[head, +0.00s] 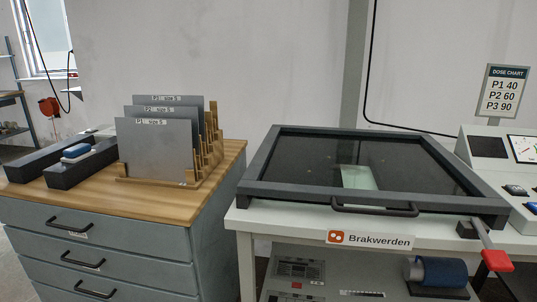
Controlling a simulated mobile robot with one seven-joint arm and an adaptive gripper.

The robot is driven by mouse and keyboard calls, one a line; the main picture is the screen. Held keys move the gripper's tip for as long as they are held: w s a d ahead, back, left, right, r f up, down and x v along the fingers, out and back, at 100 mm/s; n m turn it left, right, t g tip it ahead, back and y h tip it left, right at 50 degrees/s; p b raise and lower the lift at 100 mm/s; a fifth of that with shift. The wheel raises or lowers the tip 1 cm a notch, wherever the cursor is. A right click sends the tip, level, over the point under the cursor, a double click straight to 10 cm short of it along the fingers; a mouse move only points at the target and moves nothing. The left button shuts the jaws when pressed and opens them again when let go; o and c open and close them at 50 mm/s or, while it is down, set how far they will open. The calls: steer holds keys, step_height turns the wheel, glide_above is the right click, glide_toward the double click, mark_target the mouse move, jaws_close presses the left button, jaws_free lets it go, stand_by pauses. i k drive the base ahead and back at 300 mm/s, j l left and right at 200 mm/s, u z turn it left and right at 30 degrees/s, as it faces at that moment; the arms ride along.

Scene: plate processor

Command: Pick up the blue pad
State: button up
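A small blue pad (77,150) with a white lower edge is at the left, on top of the wooden-topped drawer cabinet. It rests on or in a dark grey open box (84,172); the box's inside is mostly hidden, so I cannot tell how deep it sits. My gripper is not in view.
Several grey plates (156,142) stand upright in a wooden rack (207,160) right of the pad. Another dark trough (35,162) lies left of it. A dark-framed glass-lidded unit (290,165) fills the right bench. A red-ended lever (497,261) sticks out in front.

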mark_target(77, 153)
steer(key=i+j+z, duration=0.15)
steer(key=j, duration=0.65)
steer(key=j+z, duration=0.2)
steer(key=j, duration=0.65)
steer(key=j+z, duration=0.15)
steer(key=j, duration=0.65)
steer(key=k+j+z, duration=0.15)
steer(key=j, duration=0.7)
steer(key=j+z, duration=0.2)
steer(key=j, duration=0.6)
steer(key=i+j, duration=0.4)
steer(key=i, duration=0.5)
steer(key=z, duration=0.05)
